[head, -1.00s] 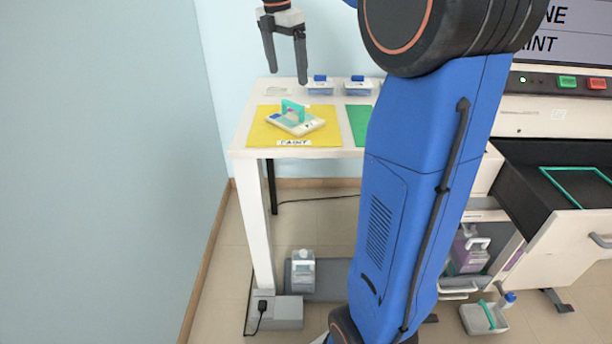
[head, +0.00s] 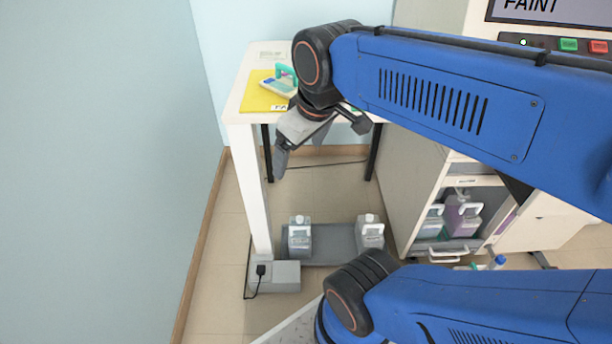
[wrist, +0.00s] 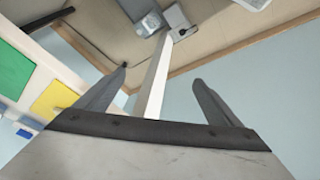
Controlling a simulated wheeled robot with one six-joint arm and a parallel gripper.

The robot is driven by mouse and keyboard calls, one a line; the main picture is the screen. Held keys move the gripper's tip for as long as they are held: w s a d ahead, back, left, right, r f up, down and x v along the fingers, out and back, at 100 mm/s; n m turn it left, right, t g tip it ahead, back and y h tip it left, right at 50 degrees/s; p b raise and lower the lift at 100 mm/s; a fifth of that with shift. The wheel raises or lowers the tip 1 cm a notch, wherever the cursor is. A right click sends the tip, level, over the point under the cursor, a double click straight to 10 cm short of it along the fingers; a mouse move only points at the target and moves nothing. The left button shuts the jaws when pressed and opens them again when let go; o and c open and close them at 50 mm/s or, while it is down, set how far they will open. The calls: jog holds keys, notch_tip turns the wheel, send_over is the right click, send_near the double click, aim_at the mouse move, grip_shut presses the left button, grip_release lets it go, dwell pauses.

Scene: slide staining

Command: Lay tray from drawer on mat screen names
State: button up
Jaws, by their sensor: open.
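A white tray-like piece with a teal upright handle (head: 279,87) sits on the yellow mat (head: 258,100) on the white side table. The mat's front label is partly covered by my arm. My gripper (head: 320,146) is open and empty in front of the table, below the tabletop's height in the picture. In the wrist view my open fingers (wrist: 160,82) have nothing between them, and the yellow mat (wrist: 54,100) and green mat (wrist: 13,70) lie left. My arm hides most of the drawer.
A white table leg (head: 248,190) stands left of my gripper, close to the blue wall. Bottles (head: 300,238) stand on a grey floor plate. An open cabinet bay (head: 462,212) holds more bottles at right. Green (head: 568,45) and red (head: 599,47) buttons sit below the screen.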

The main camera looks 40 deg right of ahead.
jog(key=s+f+m, duration=0.1)
jog(key=f, duration=0.1)
jog(key=s+a+f+m, duration=0.1)
jog(key=s+f, duration=0.1)
jog(key=shift+s+f+m+t, duration=0.1)
jog(key=shift+s+m+t, duration=0.2)
jog(key=shift+m, duration=0.1)
